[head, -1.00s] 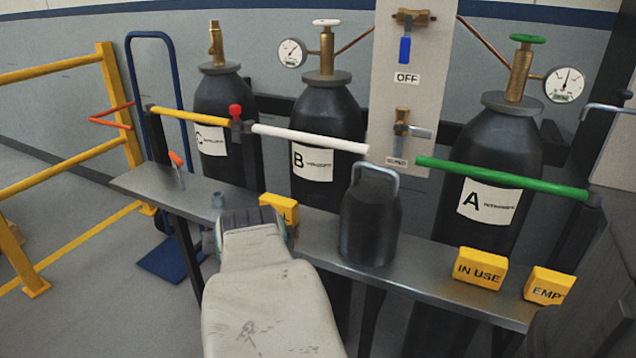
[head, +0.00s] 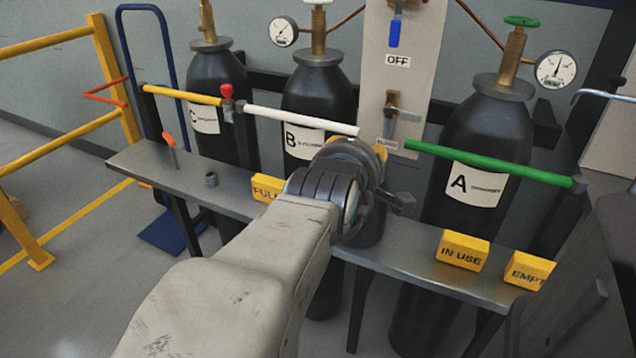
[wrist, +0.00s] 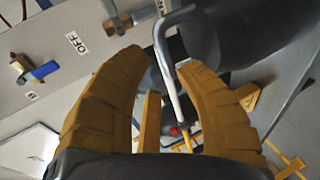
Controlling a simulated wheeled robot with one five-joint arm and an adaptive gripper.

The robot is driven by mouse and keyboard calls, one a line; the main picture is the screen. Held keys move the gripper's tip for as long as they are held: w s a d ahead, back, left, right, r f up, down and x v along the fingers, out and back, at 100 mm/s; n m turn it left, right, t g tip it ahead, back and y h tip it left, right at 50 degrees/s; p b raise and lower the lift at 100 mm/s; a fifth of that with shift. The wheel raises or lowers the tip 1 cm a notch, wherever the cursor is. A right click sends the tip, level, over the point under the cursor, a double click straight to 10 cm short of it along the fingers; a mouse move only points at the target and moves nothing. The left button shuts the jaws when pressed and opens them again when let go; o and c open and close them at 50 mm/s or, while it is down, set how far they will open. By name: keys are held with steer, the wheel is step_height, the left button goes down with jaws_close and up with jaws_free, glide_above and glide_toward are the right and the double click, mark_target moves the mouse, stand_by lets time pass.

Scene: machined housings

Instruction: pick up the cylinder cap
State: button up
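The cylinder cap (head: 370,234) is a black, rounded body with a grey bent handle. It stands on the grey shelf (head: 408,252), mostly hidden behind my gripper in the head view. In the wrist view the cap's dark body (wrist: 232,32) is at the upper right. Its grey handle (wrist: 169,68) runs down into the gap between my fingers.
A yellow FULL block (head: 267,188) is left of the cap. The IN USE block (head: 462,249) and another yellow block (head: 528,270) are to the right. Green (head: 485,164) and white (head: 300,120) bars cross behind, before black cylinders. A valve panel (head: 400,75) stands behind.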

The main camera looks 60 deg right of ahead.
steer(key=b+x, duration=0.1)
steer(key=x, duration=0.2)
steer(key=shift+d+f, duration=0.1)
steer(key=shift+f, duration=0.1)
steer(key=shift+x, duration=1.05)
steer(key=shift+r, duration=0.1)
steer(key=shift+c, duration=0.4)
jaws_close()
steer(key=shift+r, duration=0.1)
